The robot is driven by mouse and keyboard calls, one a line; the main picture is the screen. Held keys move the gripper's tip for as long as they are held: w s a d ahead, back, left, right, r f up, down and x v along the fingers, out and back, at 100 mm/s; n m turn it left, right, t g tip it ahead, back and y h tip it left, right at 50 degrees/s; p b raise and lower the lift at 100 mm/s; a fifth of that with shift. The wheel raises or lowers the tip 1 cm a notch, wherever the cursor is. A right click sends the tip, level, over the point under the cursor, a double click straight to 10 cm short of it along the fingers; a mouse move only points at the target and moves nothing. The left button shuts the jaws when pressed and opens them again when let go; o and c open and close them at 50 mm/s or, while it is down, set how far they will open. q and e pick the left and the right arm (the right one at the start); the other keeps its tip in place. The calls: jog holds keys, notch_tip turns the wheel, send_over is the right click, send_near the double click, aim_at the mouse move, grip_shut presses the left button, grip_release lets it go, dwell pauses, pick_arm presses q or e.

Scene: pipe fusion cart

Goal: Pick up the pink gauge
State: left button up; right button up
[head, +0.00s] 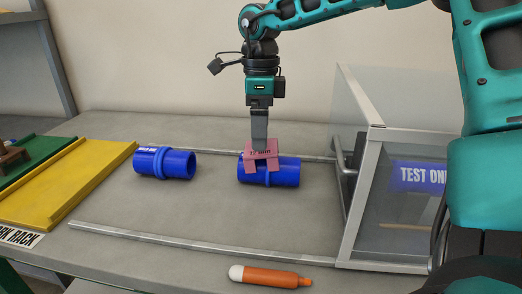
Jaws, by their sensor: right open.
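The pink gauge (263,160) straddles the blue pipe piece (286,172) in the middle of the cart top, its legs hanging over the pipe's near side. My right gripper (259,145) points straight down at the gauge's top. Its jaws are open, but I see them edge-on as one grey finger. The fingertips overlap the gauge's upper edge in the picture; I cannot tell whether they touch it. My left gripper is not in view.
A second blue pipe piece (164,162) lies to the left. A clear-walled, metal-framed box (372,150) stands at right. An orange marker with a white end (270,277) lies at the front. Yellow (70,185) and green trays are at left. Thin metal rails (180,238) cross the top.

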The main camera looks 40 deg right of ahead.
notch_tip(320, 180, down, 3)
jog(key=shift+r, duration=0.2)
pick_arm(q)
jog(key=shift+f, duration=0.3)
pick_arm(e)
jog(key=c, duration=1)
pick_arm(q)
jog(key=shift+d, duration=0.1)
pick_arm(e)
jog(key=shift+r, duration=0.2)
